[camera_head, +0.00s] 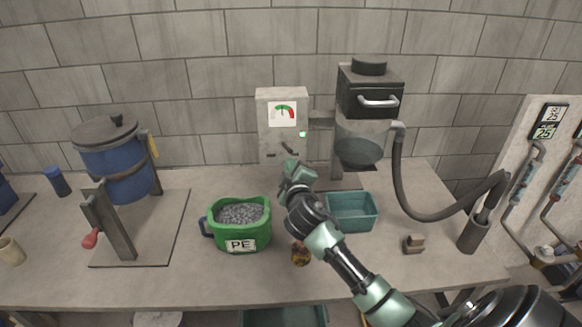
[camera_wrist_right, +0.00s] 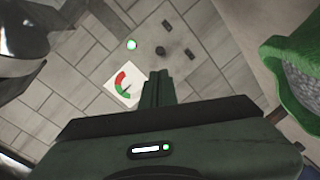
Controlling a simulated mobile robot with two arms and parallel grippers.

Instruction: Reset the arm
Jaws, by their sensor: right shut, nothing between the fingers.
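My right arm reaches in from the lower right of the head view. Its gripper (camera_head: 292,168) is held above the bench, in front of the grey control box (camera_head: 270,122) with a red-and-green gauge. In the right wrist view the right gripper (camera_wrist_right: 158,76) shows its fingers together and empty, pointing towards the box with its gauge (camera_wrist_right: 124,84) and a green light. My left gripper is not in view.
A green PE bucket (camera_head: 240,244) of grey pellets stands left of the arm. A teal tray (camera_head: 352,226) is to its right. A brown item (camera_head: 300,254) lies below the arm. A hopper machine (camera_head: 369,100) with a hose (camera_head: 420,212) stands behind.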

